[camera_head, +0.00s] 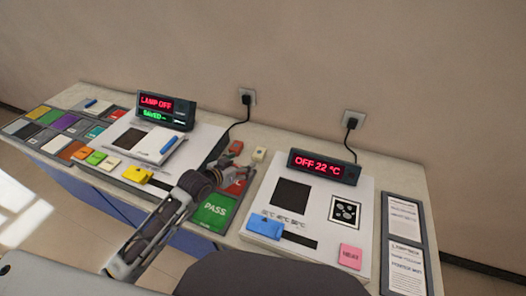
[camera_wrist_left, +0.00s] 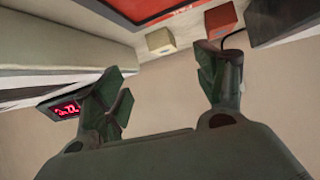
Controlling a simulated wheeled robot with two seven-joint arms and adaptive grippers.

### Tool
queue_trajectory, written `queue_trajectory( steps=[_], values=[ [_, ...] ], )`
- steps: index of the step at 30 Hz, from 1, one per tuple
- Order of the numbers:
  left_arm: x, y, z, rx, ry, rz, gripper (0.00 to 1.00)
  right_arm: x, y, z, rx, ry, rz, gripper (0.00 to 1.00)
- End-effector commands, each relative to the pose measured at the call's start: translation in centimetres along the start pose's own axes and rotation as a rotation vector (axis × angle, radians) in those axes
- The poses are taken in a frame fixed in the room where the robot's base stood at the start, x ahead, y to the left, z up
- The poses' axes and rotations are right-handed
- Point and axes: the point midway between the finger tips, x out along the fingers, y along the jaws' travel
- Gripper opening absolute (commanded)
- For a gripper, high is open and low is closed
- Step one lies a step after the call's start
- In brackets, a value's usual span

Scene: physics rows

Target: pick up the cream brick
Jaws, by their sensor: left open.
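The cream brick (camera_head: 259,154) stands at the back of the table, between the two devices. In the left wrist view the cream brick (camera_wrist_left: 160,41) is near the top, beyond the fingers and apart from them. My left gripper (camera_head: 226,166) is just left of the brick and nearer to me in the head view, over the coloured tray area. Its two fingers are spread with nothing between them in the left wrist view (camera_wrist_left: 166,68). My right gripper is not in view.
A red brick (camera_head: 236,147) stands left of the cream one, close to the gripper. A green PASS panel (camera_head: 211,213) lies in front. Displays reading LAMP OFF (camera_head: 166,110) and OFF 22 °C (camera_head: 323,167) stand either side. Black cables run behind.

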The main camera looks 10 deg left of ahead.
Motion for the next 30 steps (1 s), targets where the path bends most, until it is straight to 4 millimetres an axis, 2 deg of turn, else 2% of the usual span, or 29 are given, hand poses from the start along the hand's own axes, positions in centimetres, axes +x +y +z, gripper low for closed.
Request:
queue_trajectory(
  steps=[7,17,30],
  values=[
    [0.2,-0.2,-0.3,0.000,0.013,0.002,0.72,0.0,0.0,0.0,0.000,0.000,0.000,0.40],
    [0.5,-0.2,-0.3,0.000,0.013,0.002,0.72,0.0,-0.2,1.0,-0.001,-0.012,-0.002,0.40],
    [4.3,-0.2,-0.4,-0.001,0.012,0.001,0.72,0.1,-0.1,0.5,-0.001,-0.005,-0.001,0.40]
  ],
)
